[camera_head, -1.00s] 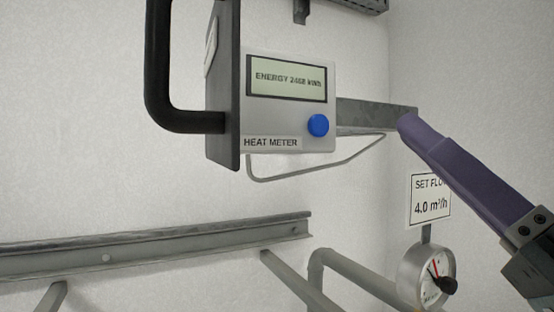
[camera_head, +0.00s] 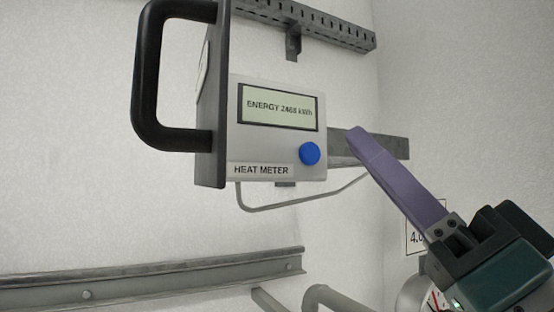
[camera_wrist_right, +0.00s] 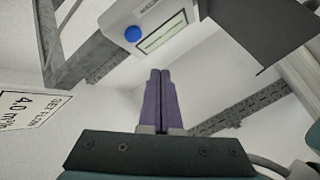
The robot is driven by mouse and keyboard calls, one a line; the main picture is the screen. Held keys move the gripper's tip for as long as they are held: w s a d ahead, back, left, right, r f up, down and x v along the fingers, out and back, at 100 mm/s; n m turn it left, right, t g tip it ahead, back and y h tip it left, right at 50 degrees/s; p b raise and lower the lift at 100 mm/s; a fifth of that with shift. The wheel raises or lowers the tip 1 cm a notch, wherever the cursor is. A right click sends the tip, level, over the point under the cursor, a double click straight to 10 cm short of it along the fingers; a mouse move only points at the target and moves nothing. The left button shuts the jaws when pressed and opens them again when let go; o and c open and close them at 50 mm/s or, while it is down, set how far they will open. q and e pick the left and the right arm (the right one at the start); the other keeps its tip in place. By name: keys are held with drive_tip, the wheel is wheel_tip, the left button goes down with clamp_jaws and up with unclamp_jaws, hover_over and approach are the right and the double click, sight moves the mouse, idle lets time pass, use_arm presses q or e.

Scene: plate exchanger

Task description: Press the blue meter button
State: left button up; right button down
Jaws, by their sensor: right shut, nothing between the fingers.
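The heat meter (camera_head: 250,142) is a pale box on the wall with a display reading "ENERGY 2468 kWh". Its round blue button (camera_head: 310,153) sits at the lower right of the front face. My right gripper (camera_head: 354,133) has purple fingers, shut and empty, with the tips to the right of the button and apart from it in the head view. In the right wrist view, the blue button (camera_wrist_right: 133,33) shows beyond and left of the shut fingertips (camera_wrist_right: 159,72). My left gripper is not in view.
A black curved handle (camera_head: 143,80) stands left of the meter. A metal bracket (camera_head: 385,148) runs behind my right fingers. A thin grey cable (camera_head: 300,201) hangs below the meter. A perforated rail (camera_head: 335,27) is above, another rail (camera_head: 150,285) below. My gripper partly hides the flow sign (camera_head: 413,238).

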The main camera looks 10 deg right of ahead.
sight(310, 153)
drive_tip(key=shift+w+a+b, duration=0.2)
drive_tip(key=shift+w+a, duration=0.05)
drive_tip(key=shift+w, duration=0.45)
drive_tip(key=shift+w+a+b, duration=0.2)
drive_tip(key=shift+w+a, duration=0.1)
drive_tip(key=shift+w, duration=0.4)
drive_tip(key=shift+w+a+b, duration=0.2)
drive_tip(key=shift+w+a, duration=0.05)
drive_tip(key=shift+w, duration=0.45)
idle(0.3)
drive_tip(key=shift+w, duration=0.15)
drive_tip(key=shift+w+a, duration=0.15)
drive_tip(key=shift+w, duration=0.1)
